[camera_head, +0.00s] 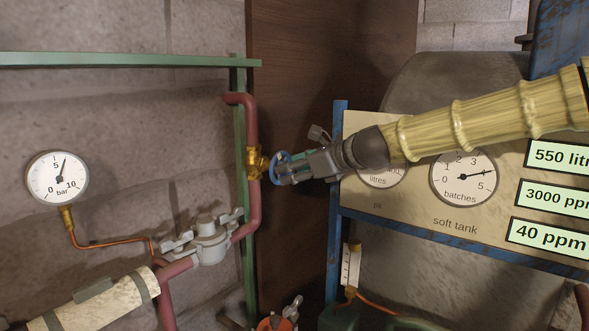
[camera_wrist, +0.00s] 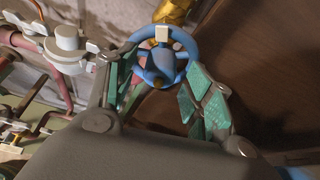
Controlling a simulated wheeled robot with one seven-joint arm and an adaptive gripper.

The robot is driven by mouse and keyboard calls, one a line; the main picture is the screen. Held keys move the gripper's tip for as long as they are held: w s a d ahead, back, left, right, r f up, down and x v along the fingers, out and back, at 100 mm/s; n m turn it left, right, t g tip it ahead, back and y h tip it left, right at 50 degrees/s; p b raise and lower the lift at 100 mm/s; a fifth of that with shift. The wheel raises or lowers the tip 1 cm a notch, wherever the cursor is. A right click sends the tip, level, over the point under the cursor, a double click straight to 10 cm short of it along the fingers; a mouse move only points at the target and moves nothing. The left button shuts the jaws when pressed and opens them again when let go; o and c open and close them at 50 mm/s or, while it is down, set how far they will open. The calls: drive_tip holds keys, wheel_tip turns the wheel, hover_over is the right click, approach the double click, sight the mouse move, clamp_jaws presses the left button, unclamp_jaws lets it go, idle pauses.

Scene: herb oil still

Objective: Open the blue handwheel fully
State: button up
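The blue handwheel (camera_head: 282,168) sits on a brass valve body (camera_head: 257,163) on the red vertical pipe. In the wrist view the handwheel (camera_wrist: 185,50) has a pale block on its rim at the top. My gripper (camera_head: 288,172) is at the wheel, its arm reaching in from the right. In the wrist view my gripper's (camera_wrist: 160,88) green-padded fingers stand apart, one to each side of the wheel's lower part. Whether the pads touch the rim, I cannot tell. In the head view the gripper hides part of the wheel.
A grey valve (camera_head: 208,242) sits on the pipe at lower left. A pressure gauge (camera_head: 57,178) hangs on the wall at left, its needle just past 5. A soft tank panel (camera_head: 450,224) with dials and labels stands at right, behind my arm. A green post (camera_head: 242,200) runs beside the pipe.

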drive_tip(key=c, duration=1)
